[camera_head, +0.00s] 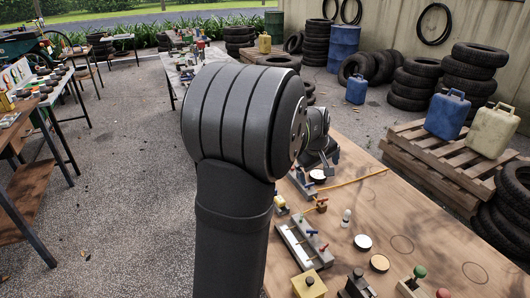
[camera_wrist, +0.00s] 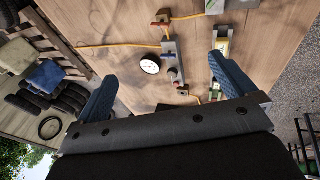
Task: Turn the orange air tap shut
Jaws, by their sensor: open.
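A tap with an orange-red handle (camera_wrist: 160,24) sits on the wooden bench, at the upper middle of the wrist view, beside a grey block. It shows small in the head view (camera_head: 322,206). Another small orange-red part (camera_wrist: 183,91) lies lower in the wrist view, partly close to my gripper's edge; I cannot tell if it is a tap.
An orange hose (camera_wrist: 120,44) runs left from the fittings. A yellow item (camera_wrist: 222,46) lies beside the right finger. In the head view, a grey block with blue and red levers (camera_head: 301,242) and several knobs stand nearer on the bench (camera_head: 435,235).

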